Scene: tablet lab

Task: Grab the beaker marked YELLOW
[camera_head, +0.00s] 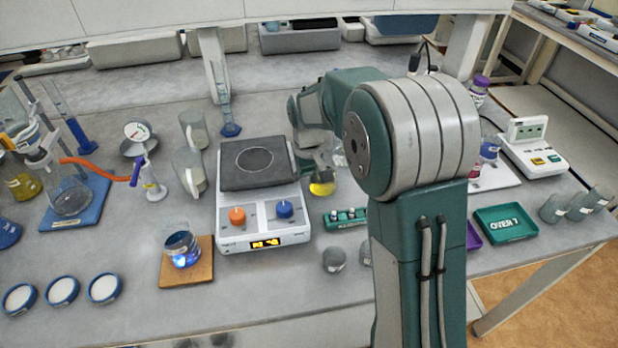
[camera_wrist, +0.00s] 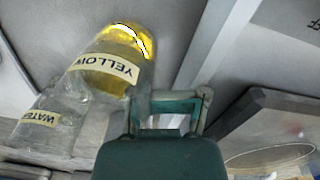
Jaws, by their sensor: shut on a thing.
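The beaker marked YELLOW (camera_wrist: 104,72) fills the upper left of the wrist view, with yellow liquid in it and its label upside down. In the head view its yellow liquid (camera_head: 322,189) shows just below my gripper (camera_head: 318,166), to the right of the hotplate. In the wrist view my gripper (camera_wrist: 174,106) is shut on this beaker, by its rim side; the exact contact is partly hidden. I cannot tell whether the beaker is clear of the table. A clear beaker marked WATER (camera_wrist: 42,118) is close beside it in the wrist view.
The hotplate (camera_head: 262,225) stands just left of the beaker. A green rack of small vials (camera_head: 345,217) lies in front, with clear glassware (camera_head: 334,260) nearer. A green tray marked OVER 7 (camera_head: 505,223) is to the right. My arm hides part of the table.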

